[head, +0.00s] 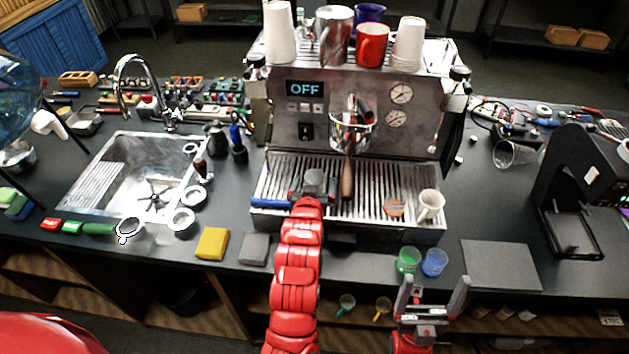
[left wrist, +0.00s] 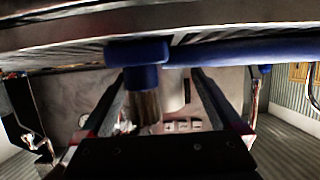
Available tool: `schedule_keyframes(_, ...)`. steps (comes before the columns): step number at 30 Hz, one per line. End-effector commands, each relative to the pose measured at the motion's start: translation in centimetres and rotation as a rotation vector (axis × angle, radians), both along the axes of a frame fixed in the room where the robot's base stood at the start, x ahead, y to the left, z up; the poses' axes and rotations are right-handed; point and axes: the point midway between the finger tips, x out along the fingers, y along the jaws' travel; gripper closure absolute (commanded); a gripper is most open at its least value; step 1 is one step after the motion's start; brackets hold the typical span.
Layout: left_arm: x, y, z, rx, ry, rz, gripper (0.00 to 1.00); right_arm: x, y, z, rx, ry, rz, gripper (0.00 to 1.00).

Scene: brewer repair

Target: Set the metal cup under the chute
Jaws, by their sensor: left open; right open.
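A shiny metal cup (head: 335,38) stands upright on top of the espresso machine (head: 285,130), between a white cup stack and a red mug. A black grinder-like device (head: 578,165) stands at the right; I cannot make out a chute on it. My left gripper (head: 313,186) is low over the machine's drip tray, far below the metal cup, its fingers hard to see. In the left wrist view its open fingers flank a metallic cylinder (left wrist: 146,105) under a blue piece (left wrist: 137,52); I cannot tell if they touch it. My right gripper (head: 433,288) is open and empty before the counter's front edge.
Green (head: 408,260) and blue (head: 434,262) cups stand near the front edge. A clear cup (head: 510,153) lies tilted at right.

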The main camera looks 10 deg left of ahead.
Motion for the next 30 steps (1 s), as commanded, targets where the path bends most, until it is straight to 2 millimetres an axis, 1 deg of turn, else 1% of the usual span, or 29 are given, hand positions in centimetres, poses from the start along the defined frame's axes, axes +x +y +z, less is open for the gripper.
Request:
schedule_keyframes(3, 0.35, 0.01, -0.23, 0.000, 0.003, 0.000, 0.02, 0.00, 0.00, 0.17, 0.000, 0.000, 0.000, 0.07)
schedule_keyframes(9, 0.36, 0.01, -0.25, 0.001, 0.001, 0.000, 0.02, 0.00, 0.01, 0.12, 0.000, 0.000, 0.000, 0.07)
schedule_keyframes(11, 0.35, 0.01, -0.23, 0.001, 0.001, 0.000, 0.12, 0.00, 0.01, 0.11, 0.000, 0.000, 0.000, 0.07)
schedule_keyframes(12, 0.35, 0.01, -0.23, 0.001, 0.001, 0.000, 0.19, 0.00, 0.01, 0.12, 0.000, 0.000, 0.000, 0.07)
schedule_keyframes(17, 0.35, 0.01, -0.21, 0.001, 0.001, 0.000, 0.48, 0.00, 0.00, 0.11, 0.000, 0.000, 0.000, 0.07)
schedule_keyframes(21, 0.34, 0.01, -0.21, 0.001, 0.001, 0.000, 0.73, 0.00, 0.01, 0.12, 0.000, 0.000, 0.000, 0.07)
schedule_keyframes(23, 0.34, 0.01, -0.20, 0.001, 0.001, 0.000, 0.84, -0.01, 0.00, 0.12, 0.000, 0.000, 0.000, 0.07)
schedule_keyframes(24, 0.34, 0.01, -0.20, 0.001, 0.001, 0.000, 0.92, 0.00, 0.00, 0.12, 0.000, 0.000, 0.000, 0.07)
schedule_keyframes(25, 0.35, 0.01, -0.19, 0.001, 0.000, 0.000, 0.93, 0.00, 0.00, 0.12, 0.000, 0.000, 0.000, 0.07)
schedule_keyframes(30, 0.35, 0.01, -0.18, 0.001, 0.000, 0.000, 0.93, 0.00, 0.01, 0.11, 0.000, 0.000, 0.000, 0.07)
